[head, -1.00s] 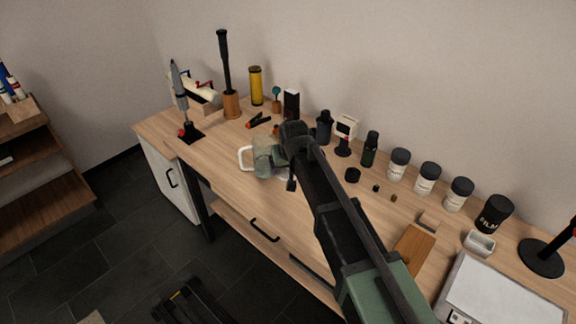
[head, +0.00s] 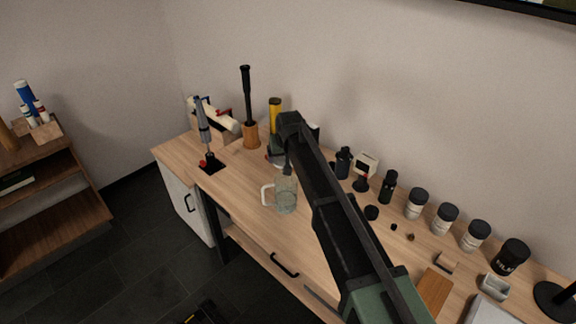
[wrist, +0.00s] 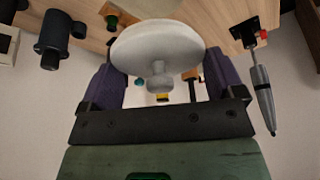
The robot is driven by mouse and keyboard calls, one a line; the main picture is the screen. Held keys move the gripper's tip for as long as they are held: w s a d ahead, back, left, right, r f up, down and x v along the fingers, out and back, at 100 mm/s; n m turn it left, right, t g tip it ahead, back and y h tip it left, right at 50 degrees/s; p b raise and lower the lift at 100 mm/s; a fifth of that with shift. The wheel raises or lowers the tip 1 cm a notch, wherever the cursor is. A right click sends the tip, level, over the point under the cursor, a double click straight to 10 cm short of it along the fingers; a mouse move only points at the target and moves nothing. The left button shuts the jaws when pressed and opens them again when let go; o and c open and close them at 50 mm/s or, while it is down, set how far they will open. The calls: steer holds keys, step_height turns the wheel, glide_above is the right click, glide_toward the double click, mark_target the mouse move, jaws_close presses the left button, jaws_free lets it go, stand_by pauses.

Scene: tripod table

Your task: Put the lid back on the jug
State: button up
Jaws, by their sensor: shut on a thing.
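The jug (head: 287,197) is clear and greenish with a white handle on its left. It stands upright and open-topped on the wooden table. My gripper (wrist: 160,65) is shut on the lid (wrist: 158,45), a pale round disc with a knob, seen between the purple fingers in the wrist view. In the head view my gripper (head: 276,148) is above the table, beyond the jug and apart from it. My arm hides most of the lid there. The jug does not show clearly in the wrist view.
A wooden holder with a black-handled tool (head: 250,135) and a yellow cylinder (head: 275,112) stand close behind my gripper. A grey pen-like tool on a stand (head: 204,125) is at the left. Several jars (head: 444,218) line the right. The table (head: 235,190) left of the jug is clear.

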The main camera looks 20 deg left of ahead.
steer(key=shift+s+d+f, duration=0.1)
steer(key=shift+d, duration=0.15)
steer(key=shift+f+b, duration=0.35)
steer(key=shift+b, duration=0.2)
step_height(320, 180, down, 5)
steer(key=b, duration=0.5)
steer(key=shift+f, duration=0.2)
steer(key=shift+f+b, duration=0.15)
steer(key=shift+b, duration=0.2)
stand_by(0.5)
steer(key=o, duration=0.7)
steer(key=shift+c, duration=0.2)
